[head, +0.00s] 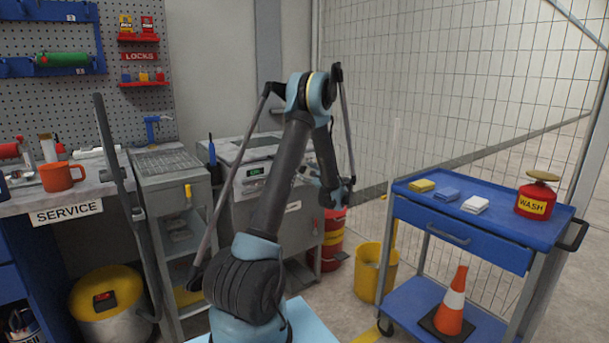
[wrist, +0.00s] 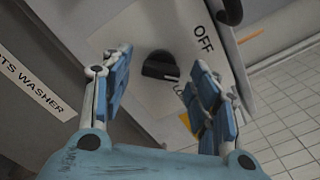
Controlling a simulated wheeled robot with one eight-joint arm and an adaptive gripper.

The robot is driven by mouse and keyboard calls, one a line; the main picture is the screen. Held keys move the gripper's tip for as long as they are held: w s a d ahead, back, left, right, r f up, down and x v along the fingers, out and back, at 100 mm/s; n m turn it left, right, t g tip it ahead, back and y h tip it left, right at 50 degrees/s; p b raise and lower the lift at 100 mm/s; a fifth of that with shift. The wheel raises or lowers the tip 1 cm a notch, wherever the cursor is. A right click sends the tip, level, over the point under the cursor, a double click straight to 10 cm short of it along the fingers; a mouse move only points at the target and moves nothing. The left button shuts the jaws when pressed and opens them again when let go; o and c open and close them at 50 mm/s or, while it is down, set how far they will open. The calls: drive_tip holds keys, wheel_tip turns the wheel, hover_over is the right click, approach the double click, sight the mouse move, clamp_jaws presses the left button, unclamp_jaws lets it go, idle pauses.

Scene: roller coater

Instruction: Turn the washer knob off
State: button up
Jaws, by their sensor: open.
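In the wrist view a black knob (wrist: 160,65) sits on the pale front panel of the washer, between my open fingers and apart from them. The word OFF (wrist: 203,38) is printed to its upper right; another label below is partly hidden by my right finger. My gripper (wrist: 162,76) is open and empty, its blue pads on either side of the knob. In the head view the grey washer (head: 262,215) stands behind my arm, and my gripper (head: 338,192) is at its right front. The knob cannot be made out there.
A yellow bin (head: 374,272) and red container (head: 333,240) are near the washer. The service bench (head: 110,200) is at the left. Another black part (wrist: 230,10) is at the wrist view's top edge.

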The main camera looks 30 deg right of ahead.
drive_tip(key=shift+w, duration=0.5)
drive_tip(key=c, duration=1.1)
drive_tip(key=shift+o, duration=0.2)
drive_tip(key=shift+a+n, duration=0.1)
drive_tip(key=shift+n, duration=4.3)
